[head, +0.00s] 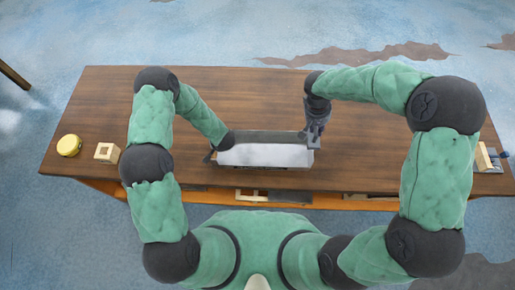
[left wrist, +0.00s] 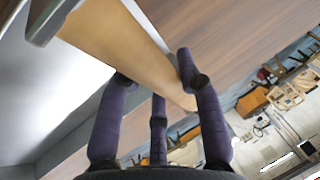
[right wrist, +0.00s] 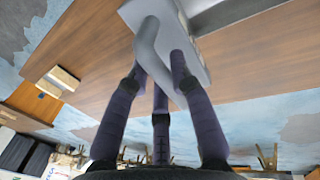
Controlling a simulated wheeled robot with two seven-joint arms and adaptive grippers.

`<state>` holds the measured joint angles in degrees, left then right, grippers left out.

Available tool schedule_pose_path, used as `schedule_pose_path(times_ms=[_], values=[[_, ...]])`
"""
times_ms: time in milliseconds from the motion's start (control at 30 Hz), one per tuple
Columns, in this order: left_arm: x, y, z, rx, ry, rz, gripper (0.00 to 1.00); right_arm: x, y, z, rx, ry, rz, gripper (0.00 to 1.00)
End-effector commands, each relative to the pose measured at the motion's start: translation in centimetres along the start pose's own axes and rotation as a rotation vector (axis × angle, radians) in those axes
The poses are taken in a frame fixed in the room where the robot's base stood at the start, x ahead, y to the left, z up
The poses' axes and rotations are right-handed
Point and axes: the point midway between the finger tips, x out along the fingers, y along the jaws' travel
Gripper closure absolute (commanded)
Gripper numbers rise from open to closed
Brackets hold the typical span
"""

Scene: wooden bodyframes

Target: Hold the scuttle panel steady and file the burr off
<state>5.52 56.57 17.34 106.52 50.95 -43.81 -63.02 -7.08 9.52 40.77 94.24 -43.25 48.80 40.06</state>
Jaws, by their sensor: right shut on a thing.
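The scuttle panel (head: 265,154) is a long, pale grey, trough-like piece lying near the front edge of the bench. My left gripper (head: 213,154) is at its left end; in the left wrist view its fingers (left wrist: 157,72) are on both sides of a tan strip, beside the panel's pale face (left wrist: 75,65). Whether they touch or grip it is unclear. My right gripper (head: 314,130) is over the panel's right end, shut on a grey cranked bar, seemingly the file (right wrist: 150,45). The panel (right wrist: 195,35) shows just beyond it. The burr cannot be made out.
The brown wooden bench (head: 245,92) is clear behind the panel. A yellow round tin (head: 69,145) and a small wooden block frame (head: 107,153) stand at the left. A wooden piece with a dark clamp (head: 488,157) is at the right edge. Open drawers (head: 252,195) show below the front edge.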

Motion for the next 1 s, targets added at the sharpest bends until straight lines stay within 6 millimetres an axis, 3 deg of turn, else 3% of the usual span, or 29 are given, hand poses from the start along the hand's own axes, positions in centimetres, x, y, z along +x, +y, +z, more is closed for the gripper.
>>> schedule_pose_path(times_ms=[1000], values=[[-0.16,0.51,-0.11,-0.002,0.001,0.000,1.00,-0.06,0.02,-0.06,0.001,0.002,0.000,1.00]])
